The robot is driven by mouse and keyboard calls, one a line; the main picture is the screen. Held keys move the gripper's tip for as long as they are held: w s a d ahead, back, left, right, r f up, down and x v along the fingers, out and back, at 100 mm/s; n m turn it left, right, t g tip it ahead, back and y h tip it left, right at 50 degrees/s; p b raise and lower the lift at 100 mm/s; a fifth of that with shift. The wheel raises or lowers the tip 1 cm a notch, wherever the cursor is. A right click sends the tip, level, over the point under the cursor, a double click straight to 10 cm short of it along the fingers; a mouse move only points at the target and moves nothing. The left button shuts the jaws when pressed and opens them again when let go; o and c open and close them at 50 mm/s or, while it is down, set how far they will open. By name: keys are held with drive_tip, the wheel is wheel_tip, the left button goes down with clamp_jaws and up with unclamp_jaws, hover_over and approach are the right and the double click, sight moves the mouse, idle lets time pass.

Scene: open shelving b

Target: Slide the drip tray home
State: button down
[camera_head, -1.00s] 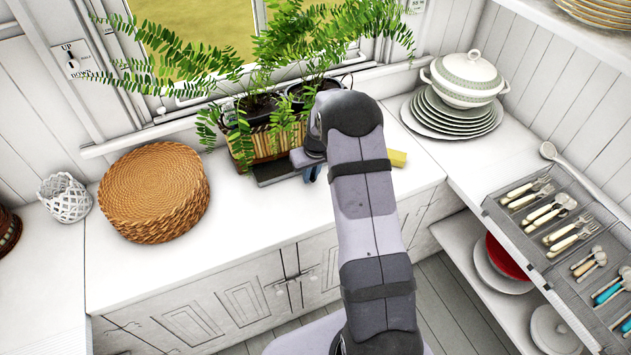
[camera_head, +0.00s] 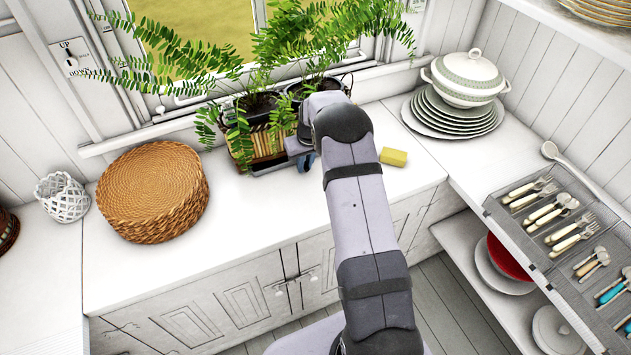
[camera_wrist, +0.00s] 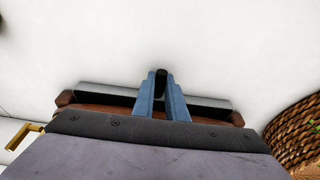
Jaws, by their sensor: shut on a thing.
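The drip tray (camera_head: 270,169) is a flat, dark grey tray at the foot of the woven planter (camera_head: 262,147) on the white counter. In the head view only a narrow strip of it shows in front of the planter. In the wrist view its grey front edge (camera_wrist: 110,92) juts a little past a red-brown base edge (camera_wrist: 95,112). My gripper (camera_head: 306,161) is low at the tray's front; in the wrist view its blue fingers (camera_wrist: 161,98) are shut on the tray's small black knob (camera_wrist: 161,78). My arm hides the tray's right part in the head view.
A yellow sponge (camera_head: 393,157) lies right of my arm. A stack of woven mats (camera_head: 153,190) and a white lattice holder (camera_head: 62,197) stand left. Plates with a tureen (camera_head: 467,78) are at the right. Ferns hang over the planter. The counter front is clear.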

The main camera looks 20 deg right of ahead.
drive_tip(key=shift+w+b, duration=0.45)
drive_tip(key=shift+w, duration=0.85)
drive_tip(key=c, duration=1.8)
unclamp_jaws()
drive_tip(key=shift+o, duration=0.2)
drive_tip(key=shift+b+v, duration=1.05)
drive_tip(key=shift+v, duration=2.6)
